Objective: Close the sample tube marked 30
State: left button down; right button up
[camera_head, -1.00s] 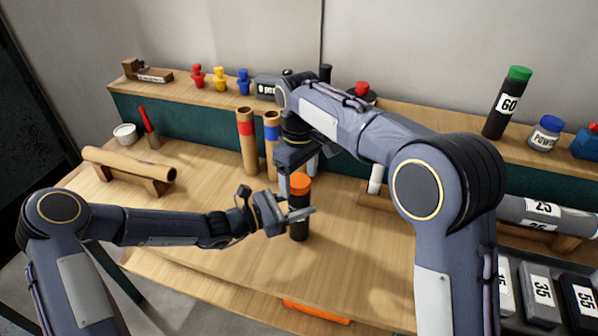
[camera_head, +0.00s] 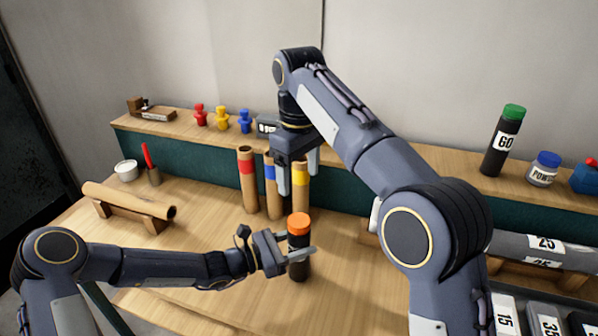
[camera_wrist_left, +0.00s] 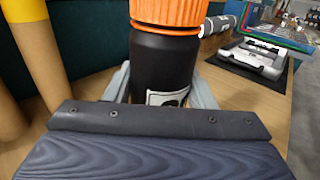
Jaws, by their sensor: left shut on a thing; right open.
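A black sample tube (camera_head: 299,268) with an orange cap (camera_head: 299,222) stands upright on the table. My left gripper (camera_head: 300,256) is shut around its body, below the cap. In the left wrist view the black tube (camera_wrist_left: 165,68) sits between the fingers, with the orange cap (camera_wrist_left: 168,12) on top, partly cut off by the frame. The white label (camera_wrist_left: 167,98) is mostly hidden, so its number cannot be read. My right gripper (camera_head: 298,172) is open and empty, above and behind the cap, apart from it.
Cardboard tubes with red (camera_head: 247,180), blue (camera_head: 270,190) and yellow (camera_head: 301,185) bands stand just behind. A roll on a wooden cradle (camera_head: 130,200) lies at left. A black tube marked 60 (camera_head: 504,142) stands on the back shelf.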

pick_arm(q)
jog(key=c, duration=0.6)
grip_release()
jog(key=shift+o, duration=0.2)
jog(key=v, duration=0.8)
jog(key=shift+b, duration=0.45)
